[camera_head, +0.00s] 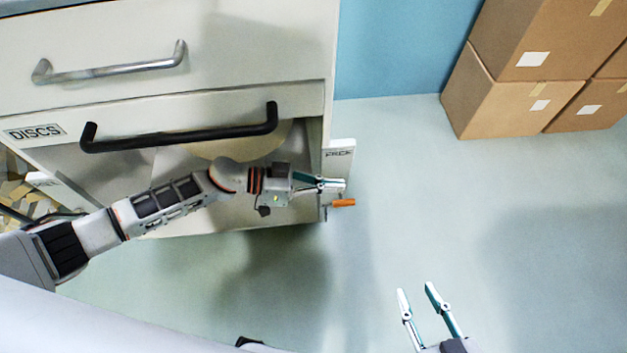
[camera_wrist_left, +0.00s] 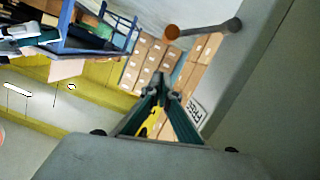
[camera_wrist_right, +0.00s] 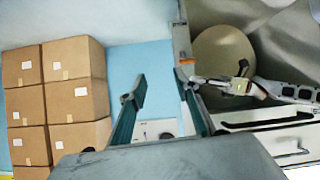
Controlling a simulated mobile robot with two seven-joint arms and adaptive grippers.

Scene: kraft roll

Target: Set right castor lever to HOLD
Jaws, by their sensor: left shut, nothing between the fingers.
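The right castor lever (camera_head: 342,203) has an orange handle and sticks out to the right from the cabinet's lower right corner. It also shows in the left wrist view (camera_wrist_left: 204,28) as a grey arm with an orange end. A white plate lettered FREE (camera_head: 338,153) is just above it; the label also shows in the left wrist view (camera_wrist_left: 198,110). No HOLD marking is legible. My left gripper (camera_head: 335,185) is shut and empty, close beside the lever; I cannot tell if they touch. My right gripper (camera_head: 417,289) is open and empty, well away at the lower right.
The white cabinet (camera_head: 225,45) has a DISCS drawer with a black handle (camera_head: 180,138) and a silver-handled drawer (camera_head: 110,70) above. A pale round disc (camera_wrist_right: 222,58) shows inside the cabinet. Cardboard boxes (camera_head: 505,100) stand at the back right. The floor (camera_head: 440,200) between is clear.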

